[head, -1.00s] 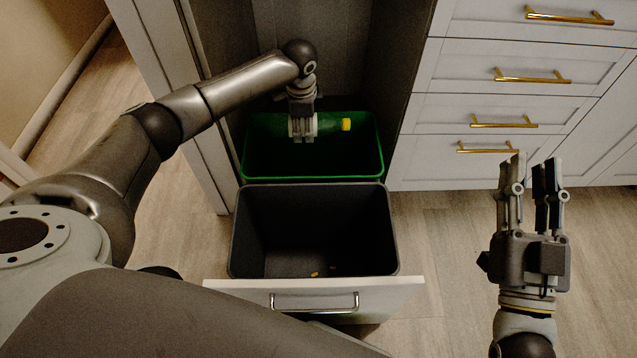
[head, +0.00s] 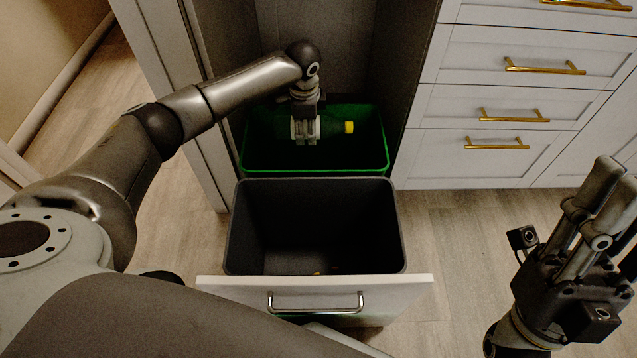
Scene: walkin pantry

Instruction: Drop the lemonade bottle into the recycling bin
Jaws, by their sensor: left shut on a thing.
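A green lemonade bottle (head: 332,131) with a yellow cap lies sideways in my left gripper (head: 305,138), which is shut on it. The cap points right. The bottle is at the green-rimmed recycling bin (head: 315,169), over or within its opening; its exact height against the rim is hard to tell. My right gripper (head: 612,215) is at the right edge of the head view, away from the bins. Its fingers are partly cut off by the frame, and how far apart they are is unclear.
A dark grey bin (head: 392,225) with small yellowish bits inside stands in front of the green one, in a pulled-out drawer (head: 400,295) with a metal handle. White drawers (head: 510,105) with gold handles stand at the right. The floor (head: 455,235) there is clear.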

